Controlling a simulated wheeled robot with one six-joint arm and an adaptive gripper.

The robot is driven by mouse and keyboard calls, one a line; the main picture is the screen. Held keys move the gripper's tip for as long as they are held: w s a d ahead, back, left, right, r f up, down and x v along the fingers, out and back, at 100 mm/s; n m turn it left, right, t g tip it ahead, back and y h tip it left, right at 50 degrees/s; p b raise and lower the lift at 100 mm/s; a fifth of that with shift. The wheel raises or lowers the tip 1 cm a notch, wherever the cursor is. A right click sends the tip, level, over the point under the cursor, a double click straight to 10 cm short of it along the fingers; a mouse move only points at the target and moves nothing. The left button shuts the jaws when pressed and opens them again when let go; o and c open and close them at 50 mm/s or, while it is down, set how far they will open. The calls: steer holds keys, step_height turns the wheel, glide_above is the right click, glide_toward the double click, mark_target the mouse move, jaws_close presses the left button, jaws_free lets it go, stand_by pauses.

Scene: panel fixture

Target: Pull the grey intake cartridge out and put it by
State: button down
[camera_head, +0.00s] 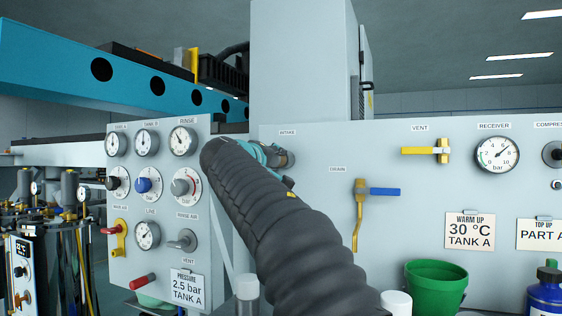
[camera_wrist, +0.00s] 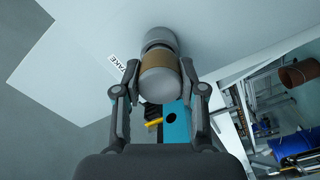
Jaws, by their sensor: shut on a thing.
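The grey intake cartridge (camera_wrist: 160,86) shows in the wrist view as a rounded grey end with a brown band behind it. Beyond the band is a round grey collar (camera_wrist: 160,38) at the pale panel, beside a partly readable label. My gripper (camera_wrist: 159,70) has one finger on each side of the cartridge and is shut on it. In the head view my gripper (camera_head: 268,155) is at the panel just below the INTAKE label, and the cartridge (camera_head: 284,158) is partly hidden by it and my arm. The cartridge is still in line with the collar.
A gauge panel (camera_head: 120,185) with knobs and valves stands on the left. To the right are the drain valve (camera_head: 360,200) and yellow vent valve (camera_head: 430,150). Below are a green tub (camera_head: 436,287), a blue bottle (camera_head: 545,292), a white lid (camera_head: 396,303) and a clear jar (camera_head: 246,297).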

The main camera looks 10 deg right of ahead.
steer(key=shift+b+v, duration=0.8)
steer(key=shift+v, duration=1.1)
stand_by(0.6)
steer(key=shift+b+v, duration=0.85)
steer(key=shift+v, duration=1.6)
